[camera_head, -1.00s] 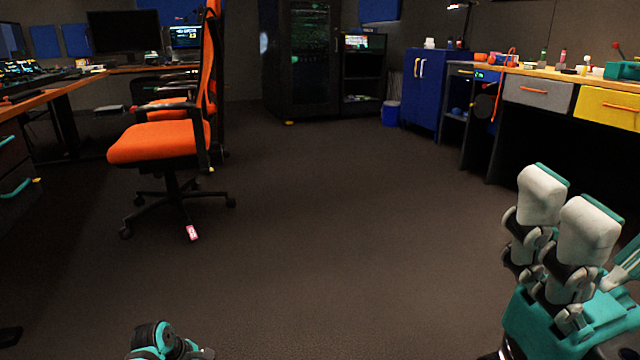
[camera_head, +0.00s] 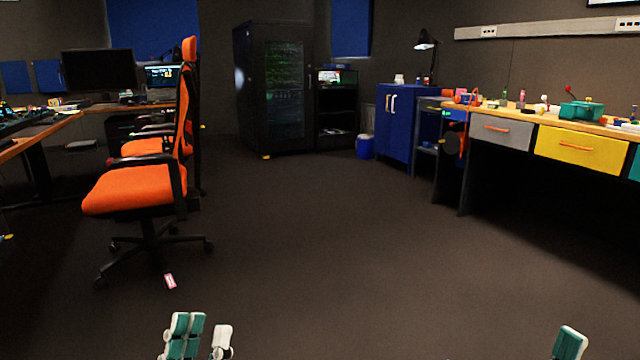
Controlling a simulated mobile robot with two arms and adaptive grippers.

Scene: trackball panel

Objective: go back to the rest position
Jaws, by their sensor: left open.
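My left gripper (camera_head: 204,338) shows at the bottom edge, left of the middle. Its teal and white fingers point up and stand apart, open, with nothing between them. My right gripper (camera_head: 570,344) shows only as one teal and white fingertip at the bottom right edge. The rest of it is out of the picture, so its jaws cannot be judged. Both are over bare floor in this view, well apart from the furniture.
An orange office chair (camera_head: 137,188) stands on the left by a desk (camera_head: 62,124). A workbench with a grey drawer (camera_head: 502,131) and a yellow drawer (camera_head: 582,150) runs along the right. A small pink-white item (camera_head: 170,281) lies near the chair base. The middle floor is clear.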

